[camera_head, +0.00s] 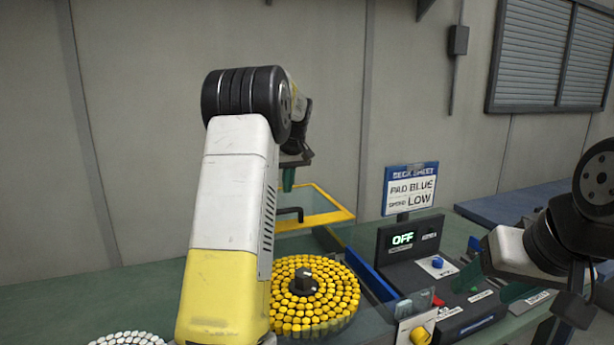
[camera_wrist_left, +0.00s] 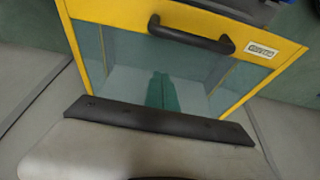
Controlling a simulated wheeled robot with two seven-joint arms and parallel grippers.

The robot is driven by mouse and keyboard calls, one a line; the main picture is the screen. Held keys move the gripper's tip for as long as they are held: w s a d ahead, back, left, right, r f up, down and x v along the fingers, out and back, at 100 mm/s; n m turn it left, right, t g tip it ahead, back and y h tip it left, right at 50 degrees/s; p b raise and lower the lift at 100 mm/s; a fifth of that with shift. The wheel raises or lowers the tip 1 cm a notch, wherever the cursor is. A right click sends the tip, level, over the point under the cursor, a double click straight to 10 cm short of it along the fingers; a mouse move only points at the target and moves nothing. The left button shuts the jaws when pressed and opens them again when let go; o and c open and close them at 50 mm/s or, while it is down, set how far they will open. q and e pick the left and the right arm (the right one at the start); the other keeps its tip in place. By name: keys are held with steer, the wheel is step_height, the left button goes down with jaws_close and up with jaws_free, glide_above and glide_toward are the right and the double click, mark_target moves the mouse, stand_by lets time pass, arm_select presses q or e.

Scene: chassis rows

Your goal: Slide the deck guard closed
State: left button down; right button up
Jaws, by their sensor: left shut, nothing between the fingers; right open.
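The deck guard is a clear panel with a yellow frame (camera_head: 330,217) and a black bar handle (camera_head: 291,212), partly hidden behind my left arm in the head view. In the left wrist view its yellow frame (camera_wrist_left: 82,55), black handle (camera_wrist_left: 190,36) and a small white label show across the top. My left gripper (camera_head: 288,180) has green fingers, shut and empty, just above the handle in the head view. The fingers (camera_wrist_left: 160,90) show against the clear panel in the wrist view, apart from the handle. My right gripper (camera_head: 495,284) is open over the control panel at the right.
A round tray of yellow pieces (camera_head: 340,292) lies below my left arm, with white pieces (camera_head: 128,339) at lower left. A dark control console (camera_head: 408,256) reads OFF. A sign (camera_head: 410,188) behind it reads pad blue, speed low. A wall stands behind the green bench.

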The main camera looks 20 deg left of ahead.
mark_target(291, 224)
arm_select(q)
steer(key=x, duration=0.4)
steer(key=shift+s+d, duration=0.8)
steer(key=shift+s, duration=0.3)
steer(key=shift+s+d+f, duration=0.2)
steer(key=shift+s+d, duration=0.2)
steer(key=shift+s, duration=0.2)
steer(key=shift+s+d, duration=0.25)
steer(key=shift+s, duration=0.05)
steer(key=s+d, duration=1)
steer(key=s, duration=0.3)
steer(key=s+d, duration=1)
steer(key=s, duration=0.4)
steer(key=shift+d, duration=0.25)
steer(key=shift+s, duration=0.1)
